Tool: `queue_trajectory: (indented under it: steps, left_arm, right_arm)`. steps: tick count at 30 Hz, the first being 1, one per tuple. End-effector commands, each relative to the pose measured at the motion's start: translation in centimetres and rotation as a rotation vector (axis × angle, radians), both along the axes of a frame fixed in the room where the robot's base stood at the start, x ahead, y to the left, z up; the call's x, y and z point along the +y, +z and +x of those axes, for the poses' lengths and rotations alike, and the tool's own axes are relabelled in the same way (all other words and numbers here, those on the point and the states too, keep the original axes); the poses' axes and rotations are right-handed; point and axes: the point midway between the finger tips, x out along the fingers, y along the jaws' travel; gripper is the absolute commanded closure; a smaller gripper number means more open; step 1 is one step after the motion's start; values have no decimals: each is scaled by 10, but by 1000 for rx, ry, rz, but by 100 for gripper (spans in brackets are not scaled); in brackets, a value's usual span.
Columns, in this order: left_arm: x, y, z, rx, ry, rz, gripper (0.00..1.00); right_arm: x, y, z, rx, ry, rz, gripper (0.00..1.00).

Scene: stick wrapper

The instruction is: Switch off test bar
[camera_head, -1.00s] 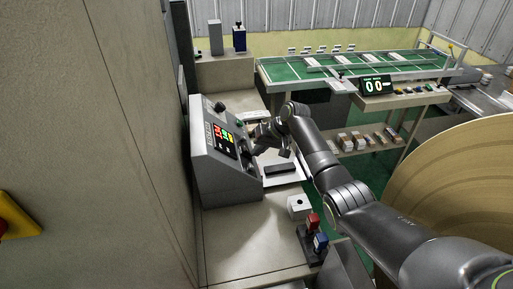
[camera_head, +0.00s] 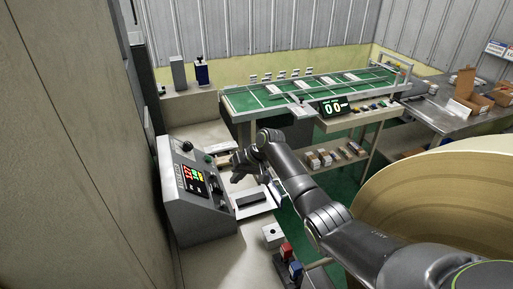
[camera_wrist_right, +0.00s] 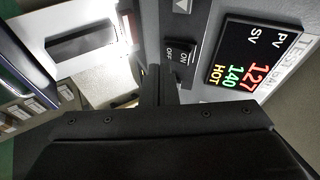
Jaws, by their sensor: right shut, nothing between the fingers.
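The grey control box (camera_head: 190,190) stands on the left bench with its sloped panel facing right. In the right wrist view, its display (camera_wrist_right: 245,62) reads PV 127, SV 140 and HOT, beside a label (camera_wrist_right: 290,62) reading TEST BAR. A black rocker switch (camera_wrist_right: 180,55) marked ON and OFF sits beside the display. My right gripper (camera_head: 236,166) is in front of the panel, shut and empty. In the right wrist view, its fingertips (camera_wrist_right: 160,78) are close to the switch; contact cannot be told. My left gripper is not in view.
A pale plate with a dark bar (camera_head: 250,199) lies right of the box. A small white box (camera_head: 272,234) and red and blue buttons (camera_head: 290,262) are nearer. A green table (camera_head: 270,95) stands behind, and a large tan round thing (camera_head: 440,200) is at right.

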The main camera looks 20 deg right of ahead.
Motion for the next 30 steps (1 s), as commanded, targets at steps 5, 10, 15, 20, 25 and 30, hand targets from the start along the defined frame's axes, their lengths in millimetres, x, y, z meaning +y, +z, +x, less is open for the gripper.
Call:
queue_trajectory:
  steps: [5,10,15,20,25,30]
  left_arm:
    - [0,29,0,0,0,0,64]
    - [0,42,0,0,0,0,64]
    - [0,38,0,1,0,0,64]
    - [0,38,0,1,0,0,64]
    - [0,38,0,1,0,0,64]
    - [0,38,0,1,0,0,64]
  right_arm:
    - [-9,23,-6,0,0,0,100]
    - [-19,36,-12,-3,0,-2,100]
    - [-34,60,-22,-2,1,-2,100]
    - [-46,82,-30,0,2,-3,100]
    - [-53,97,-36,2,2,0,100]
    - [-55,100,-38,6,2,0,100]
